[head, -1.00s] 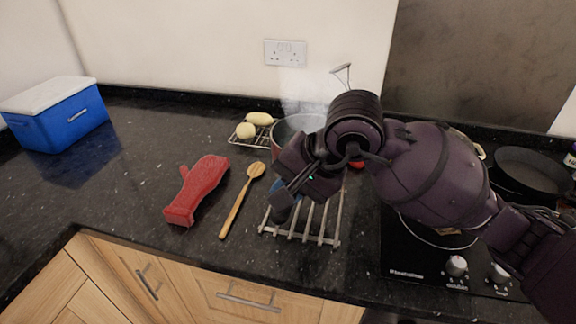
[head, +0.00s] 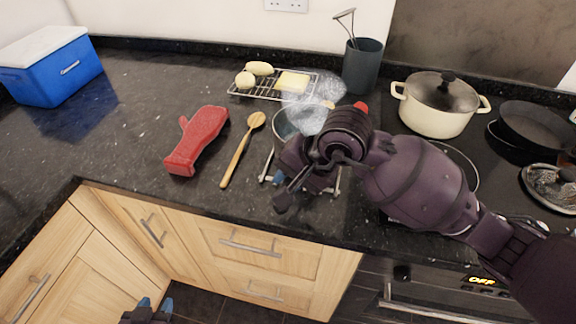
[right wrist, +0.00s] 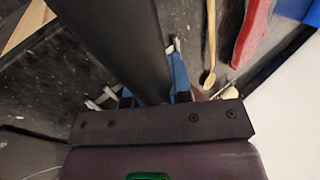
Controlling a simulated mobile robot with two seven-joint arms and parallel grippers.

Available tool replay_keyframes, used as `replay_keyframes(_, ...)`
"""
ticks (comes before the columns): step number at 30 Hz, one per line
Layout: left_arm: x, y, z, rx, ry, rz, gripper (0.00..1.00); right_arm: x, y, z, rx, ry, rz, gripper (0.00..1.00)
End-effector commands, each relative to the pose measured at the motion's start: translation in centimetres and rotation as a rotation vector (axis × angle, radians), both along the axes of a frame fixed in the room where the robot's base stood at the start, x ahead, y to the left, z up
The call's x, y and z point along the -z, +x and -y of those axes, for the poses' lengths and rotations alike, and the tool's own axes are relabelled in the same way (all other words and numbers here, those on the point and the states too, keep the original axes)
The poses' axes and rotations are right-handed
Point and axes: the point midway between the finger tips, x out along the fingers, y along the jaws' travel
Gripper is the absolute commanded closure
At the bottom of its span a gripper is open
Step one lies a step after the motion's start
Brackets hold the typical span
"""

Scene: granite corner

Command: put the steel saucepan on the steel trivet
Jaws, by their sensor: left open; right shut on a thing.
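The steel saucepan (head: 283,123) shows only by part of its rim and side in the head view, with steam above it. My right arm hides the rest. My right gripper (head: 280,179) is shut on its dark handle, which also fills the middle of the right wrist view (right wrist: 118,35) between blue fingertips. The steel trivet (head: 338,184) lies on the counter under the gripper and pan, mostly hidden. I cannot tell whether the pan touches it. My left gripper (head: 155,304) is open and empty, low in front of the cabinets.
A red oven mitt (head: 197,140) and wooden spoon (head: 241,152) lie left of the trivet. Behind are a wire rack (head: 240,91) with food and a utensil pot (head: 362,66). A cream pot (head: 437,104) stands on the hob at right. A blue cooler (head: 50,72) sits far left.

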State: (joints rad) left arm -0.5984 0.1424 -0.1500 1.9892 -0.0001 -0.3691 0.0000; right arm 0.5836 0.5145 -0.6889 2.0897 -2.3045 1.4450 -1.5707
Motion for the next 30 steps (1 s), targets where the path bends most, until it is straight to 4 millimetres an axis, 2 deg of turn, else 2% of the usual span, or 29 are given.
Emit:
replay_keyframes(4, -0.06, 0.12, 0.02, 0.000, 0.000, 0.003, 0.57, 0.72, 0.11, -0.03, -0.002, 0.002, 0.010, 1.00)
replay_keyframes(14, 0.06, 0.08, 0.02, 0.000, 0.000, 0.002, 0.57, 0.86, 0.12, -0.02, -0.003, 0.002, 0.011, 1.00)
replay_keyframes(15, 0.05, 0.07, 0.02, 0.000, 0.000, 0.002, 0.57, 1.13, 0.01, 0.02, -0.001, -0.001, 0.002, 0.78)
replay_keyframes(19, 0.08, -0.05, 0.00, 0.000, 0.000, 0.000, 0.57, 1.08, 0.00, 0.01, 0.000, -0.001, 0.001, 0.58)
replay_keyframes(20, 0.10, -0.10, -0.01, 0.000, 0.000, -0.001, 0.57, 1.10, 0.00, 0.01, 0.000, -0.001, 0.001, 0.55)
replay_keyframes(30, 0.08, -0.41, -0.06, -0.002, 0.000, -0.006, 0.57, 0.83, -0.01, 0.08, 0.000, -0.001, 0.002, 0.55)
